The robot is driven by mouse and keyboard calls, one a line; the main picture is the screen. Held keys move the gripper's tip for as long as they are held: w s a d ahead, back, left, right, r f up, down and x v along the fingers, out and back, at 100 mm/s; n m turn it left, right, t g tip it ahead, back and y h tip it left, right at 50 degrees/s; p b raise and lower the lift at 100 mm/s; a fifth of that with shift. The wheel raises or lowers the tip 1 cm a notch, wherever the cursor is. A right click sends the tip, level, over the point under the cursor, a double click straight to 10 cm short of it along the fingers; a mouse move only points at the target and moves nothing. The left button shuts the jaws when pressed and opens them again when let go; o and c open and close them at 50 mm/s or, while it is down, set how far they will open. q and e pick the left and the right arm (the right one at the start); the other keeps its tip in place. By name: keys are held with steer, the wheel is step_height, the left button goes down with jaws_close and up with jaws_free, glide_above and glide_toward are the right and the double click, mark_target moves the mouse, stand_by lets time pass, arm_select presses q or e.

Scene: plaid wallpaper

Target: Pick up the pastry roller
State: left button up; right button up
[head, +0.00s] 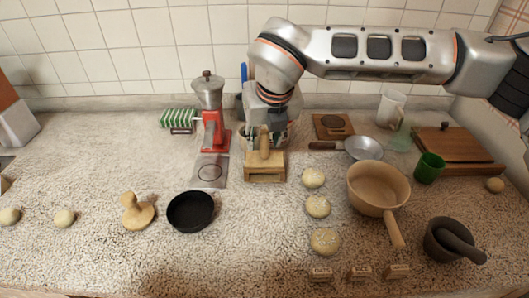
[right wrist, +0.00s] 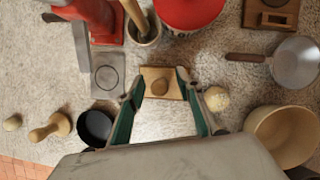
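The likely pastry roller (head: 265,171) is a light wooden block with an upright rounded handle, standing on the speckled counter in the middle of the head view. In the right wrist view the same wooden piece (right wrist: 160,92) shows from above with its round handle end between the fingers. My right gripper (head: 266,127) reaches down over it from the back. Its two green-lined fingers (right wrist: 158,78) are spread wide, one on each side of the handle, and they hold nothing. Whether a finger touches the wood is hard to tell. My left gripper is out of view.
A red juicer-like device (head: 215,133) stands close on the left, with a black pan (head: 191,211) in front. Dough balls (head: 318,206) and a tan saucepan (head: 378,187) are on the right. A wooden stamp (head: 137,212) lies left. The front middle counter is clear.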

steer(key=shift+c, duration=0.4)
jaws_close()
steer(key=shift+r, duration=0.1)
step_height(320, 180, up, 20)
stand_by(0.3)
steer(key=shift+p, duration=0.3)
stand_by(0.3)
